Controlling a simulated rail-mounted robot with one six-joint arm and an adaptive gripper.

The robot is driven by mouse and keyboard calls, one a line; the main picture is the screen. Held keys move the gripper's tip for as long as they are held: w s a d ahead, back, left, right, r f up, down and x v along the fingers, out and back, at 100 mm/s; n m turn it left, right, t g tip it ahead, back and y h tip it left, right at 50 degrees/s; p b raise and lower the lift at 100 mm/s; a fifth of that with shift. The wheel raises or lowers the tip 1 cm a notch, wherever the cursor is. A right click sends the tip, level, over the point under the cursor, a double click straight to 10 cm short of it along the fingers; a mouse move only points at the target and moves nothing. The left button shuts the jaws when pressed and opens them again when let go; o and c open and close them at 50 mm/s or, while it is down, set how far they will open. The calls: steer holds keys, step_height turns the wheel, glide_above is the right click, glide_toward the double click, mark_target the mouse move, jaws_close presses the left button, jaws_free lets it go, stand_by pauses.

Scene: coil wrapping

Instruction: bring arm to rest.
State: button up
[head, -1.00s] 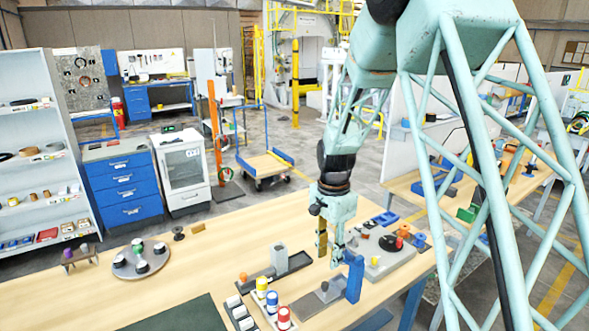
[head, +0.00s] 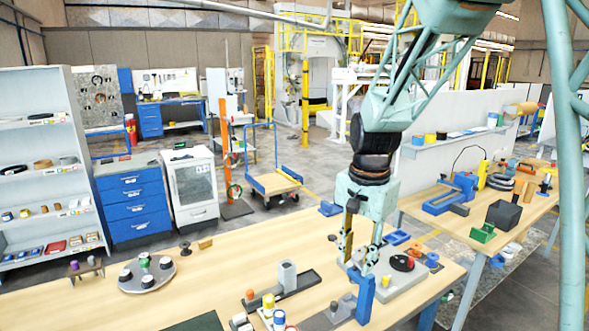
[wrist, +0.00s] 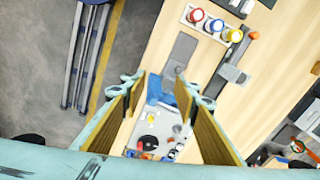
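My gripper (head: 357,258) hangs pointing down over the right part of the near wooden table (head: 225,262). In the wrist view my gripper (wrist: 164,108) shows its two yellow-brown finger pads wide apart, with nothing held between them. A blue upright bracket (head: 365,300) stands just below and in front of the gripper in the head view. A grey plate (head: 408,277) with a black disc and a red knob lies just right of it. Whether the fingers clear the bracket closely is hard to tell.
A grey block on a dark tray (head: 287,276) and coloured spools (head: 268,302) stand left of the gripper. A round plate with black-and-white rolls (head: 147,276) lies further left. A second table (head: 470,225) with tools stands at right. The near table's middle-left is mostly clear.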

steer(key=s+d+r+n+t+b, duration=0.15)
steer(key=s+r, duration=0.25)
steer(key=s, duration=0.5)
steer(key=s+d+r+n+b, duration=0.1)
steer(key=s+r+n, duration=0.25)
steer(key=s, duration=0.45)
steer(key=s+d+r+n+t+b, duration=0.15)
steer(key=s+r, duration=0.25)
steer(key=s, duration=0.5)
steer(key=s+d+f+n+b, duration=0.1)
steer(key=s+n, duration=0.1)
steer(key=s, duration=1)
steer(key=shift+f+b, duration=0.35)
steer(key=shift+b, duration=0.05)
steer(key=shift+w+f, duration=0.1)
stand_by(1.0)
step_height(320, 180, down, 8)
steer(key=b, duration=0.8)
stand_by(0.4)
step_height(320, 180, down, 5)
steer(key=b, duration=0.5)
stand_by(0.4)
